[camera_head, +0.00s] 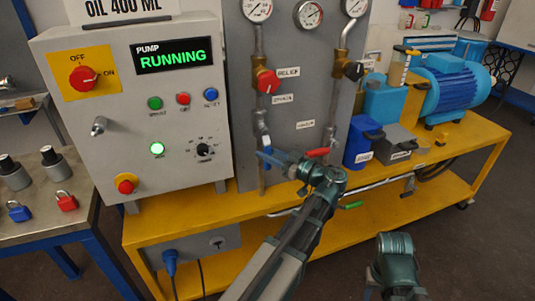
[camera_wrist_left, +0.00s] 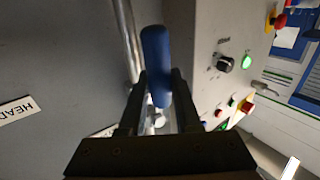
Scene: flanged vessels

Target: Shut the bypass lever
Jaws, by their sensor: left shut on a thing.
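The blue lever (camera_head: 266,157) sits low on the left pipe of the grey panel. It also shows in the wrist view (camera_wrist_left: 156,60), pointing out between the fingers. My left gripper (camera_head: 278,160) is shut on this blue lever, with one dark finger on each side of it in the wrist view (camera_wrist_left: 156,95). The lever's pivot is partly hidden by the gripper. The small label above the lever is too blurred to read surely, so I cannot tell from it which line this is.
A red lever (camera_head: 317,152) sits close to the right of my left gripper, and a green lever (camera_head: 350,205) lies lower. A red relief knob (camera_head: 267,81) is above. The control box (camera_head: 135,110) reads "PUMP RUNNING". Part of my right arm shows bottom right.

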